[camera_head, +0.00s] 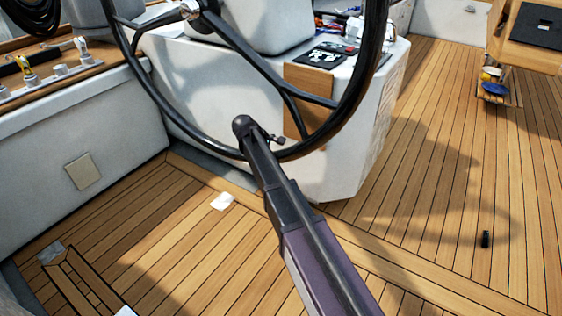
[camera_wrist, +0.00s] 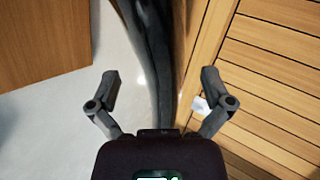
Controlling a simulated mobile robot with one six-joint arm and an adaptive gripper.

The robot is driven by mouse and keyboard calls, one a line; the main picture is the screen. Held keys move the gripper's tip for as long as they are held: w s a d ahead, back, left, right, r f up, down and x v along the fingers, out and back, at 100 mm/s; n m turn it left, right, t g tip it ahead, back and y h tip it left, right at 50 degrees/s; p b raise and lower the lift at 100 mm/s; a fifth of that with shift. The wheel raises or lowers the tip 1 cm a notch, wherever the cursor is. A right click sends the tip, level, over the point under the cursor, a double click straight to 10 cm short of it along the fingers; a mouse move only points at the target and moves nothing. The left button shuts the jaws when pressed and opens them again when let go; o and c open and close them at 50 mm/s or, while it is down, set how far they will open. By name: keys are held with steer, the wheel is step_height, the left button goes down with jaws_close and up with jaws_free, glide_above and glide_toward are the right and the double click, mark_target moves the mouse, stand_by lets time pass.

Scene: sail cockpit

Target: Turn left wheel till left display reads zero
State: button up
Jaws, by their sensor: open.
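A large black steering wheel (camera_head: 355,88) with dark spokes stands in front of the white pedestal; its top is cut off by the picture edge. In the wrist view its black rim (camera_wrist: 158,70) runs between my open fingers. My gripper (camera_head: 258,140) is at the lower part of the rim. In the wrist view my gripper (camera_wrist: 158,88) is open, one finger on each side of the rim, with gaps on both sides. No display with a reading can be made out in either view.
The white pedestal (camera_head: 340,165) stands behind the wheel. A white side bench (camera_head: 60,130) with cleats and ropes is on the left. White scraps (camera_head: 222,201) and a small black object (camera_head: 485,239) lie on the wood deck (camera_head: 410,215).

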mark_target(278, 153)
steer(key=shift+b+x, duration=1.8)
steer(key=shift+x, duration=0.85)
steer(key=c, duration=1.2)
steer(key=shift+s+d+r, duration=0.1)
